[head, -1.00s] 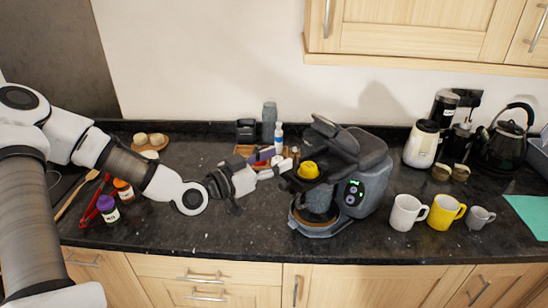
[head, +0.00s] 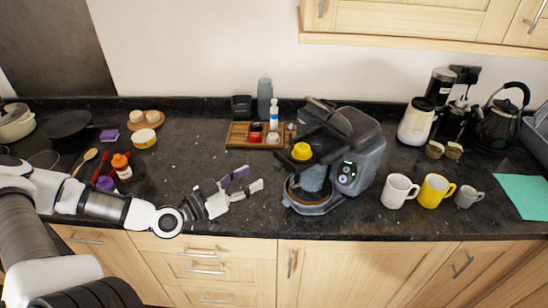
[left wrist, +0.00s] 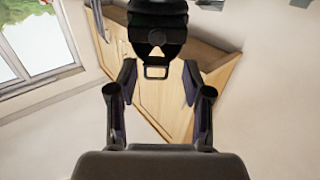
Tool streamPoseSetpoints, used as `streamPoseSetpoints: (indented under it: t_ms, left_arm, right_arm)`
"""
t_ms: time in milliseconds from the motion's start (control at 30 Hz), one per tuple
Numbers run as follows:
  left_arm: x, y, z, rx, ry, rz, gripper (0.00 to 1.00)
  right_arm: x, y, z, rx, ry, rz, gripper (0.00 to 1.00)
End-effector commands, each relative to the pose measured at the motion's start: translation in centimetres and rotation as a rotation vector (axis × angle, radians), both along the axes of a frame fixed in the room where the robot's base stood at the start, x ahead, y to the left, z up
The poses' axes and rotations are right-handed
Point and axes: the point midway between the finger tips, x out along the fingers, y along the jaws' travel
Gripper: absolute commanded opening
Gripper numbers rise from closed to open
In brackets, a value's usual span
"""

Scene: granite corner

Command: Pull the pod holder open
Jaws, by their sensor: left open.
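The dark grey coffee machine (head: 362,160) stands on the counter with a raised dark part at its top. A yellow round piece (head: 301,151) sits at the dark pod holder area on its front left; how far the holder is open is hard to tell. My left gripper (head: 252,179) is open and empty, left of the machine and apart from it. In the left wrist view its two fingers (left wrist: 158,95) are spread. A black part with a small loop (left wrist: 156,72) shows beyond them; I cannot tell what it is. My right gripper is not seen.
A wooden tray (head: 236,140) with small items stands behind my left gripper. A white mug (head: 398,191), a yellow mug (head: 436,190) and a grey cup (head: 466,196) stand right of the machine. Counter between gripper and machine is clear.

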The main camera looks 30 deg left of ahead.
Motion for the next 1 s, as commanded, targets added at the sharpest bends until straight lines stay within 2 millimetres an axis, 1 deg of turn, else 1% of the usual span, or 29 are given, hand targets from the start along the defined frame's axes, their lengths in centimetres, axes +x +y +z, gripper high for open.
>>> streamPoseSetpoints:
  t_ms: [33,167,233,300,467,600,700,1000]
  left_arm:
    - [0.3,-0.2,-0.4,0.004,0.0,-0.006,0.5]
    - [1.5,-0.7,-1.0,0.006,-0.002,-0.011,0.5]
    - [2.4,-1.0,-1.3,0.009,-0.003,-0.01,0.5]
    - [3.1,-1.2,-0.9,0.011,0.001,-0.009,0.5]
    - [4.8,-1.9,-0.8,0.01,0.0,-0.011,0.5]
    - [6.3,-2.2,-0.4,0.01,0.003,-0.006,0.5]
    - [6.9,-2.5,-0.3,0.007,0.002,-0.006,0.5]
    - [7.3,-2.6,0.0,0.002,-0.001,-0.004,0.5]
  right_arm:
    - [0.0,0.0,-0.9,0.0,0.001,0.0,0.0]
    - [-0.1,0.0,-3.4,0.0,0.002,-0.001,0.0]
    - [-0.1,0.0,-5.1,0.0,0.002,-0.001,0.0]
    - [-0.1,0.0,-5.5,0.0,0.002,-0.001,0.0]
    - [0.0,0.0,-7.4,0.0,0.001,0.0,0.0]
    - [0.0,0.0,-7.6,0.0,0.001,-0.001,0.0]
    - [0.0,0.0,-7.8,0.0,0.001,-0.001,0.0]
    - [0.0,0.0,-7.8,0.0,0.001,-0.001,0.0]
